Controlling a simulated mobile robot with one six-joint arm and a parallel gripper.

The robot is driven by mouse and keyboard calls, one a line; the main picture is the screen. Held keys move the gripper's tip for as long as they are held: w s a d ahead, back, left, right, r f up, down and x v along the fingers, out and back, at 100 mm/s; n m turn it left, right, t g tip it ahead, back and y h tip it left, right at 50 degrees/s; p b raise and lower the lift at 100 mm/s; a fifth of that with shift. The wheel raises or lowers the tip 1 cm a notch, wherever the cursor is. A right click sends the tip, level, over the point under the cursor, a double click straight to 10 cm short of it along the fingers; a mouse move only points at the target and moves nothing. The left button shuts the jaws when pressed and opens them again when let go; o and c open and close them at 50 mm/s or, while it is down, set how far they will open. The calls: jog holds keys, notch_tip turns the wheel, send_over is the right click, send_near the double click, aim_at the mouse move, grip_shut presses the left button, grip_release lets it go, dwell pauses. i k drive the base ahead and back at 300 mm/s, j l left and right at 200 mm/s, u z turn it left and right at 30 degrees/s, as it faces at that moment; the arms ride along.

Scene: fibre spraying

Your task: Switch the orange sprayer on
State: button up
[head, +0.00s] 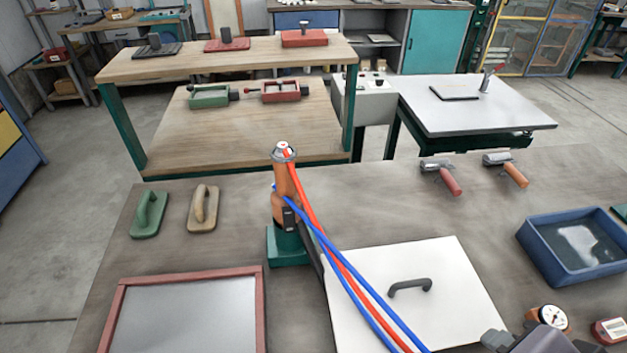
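The orange sprayer (283,182) stands upright in a dark green holder (287,247) on the near table. It has a grey and white top and a small dark part on its front, which may be its switch. Whether it is on or off cannot be told. Red and blue hoses run from it toward the lower right, over a white panel. A grey piece, seemingly my gripper (498,340), shows at the bottom edge, right of centre and well apart from the sprayer. Its fingers are not clearly seen.
The white panel (455,290) has a dark handle. A red-framed tray (258,310) lies front left. Green and tan floats (204,208) lie behind it. Two rollers (442,175), a blue tub (537,243) and a gauge (553,317) are at right. The tabletop between sprayer and rollers is clear.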

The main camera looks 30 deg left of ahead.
aim_at(289, 214)
jog(key=u, duration=1.75)
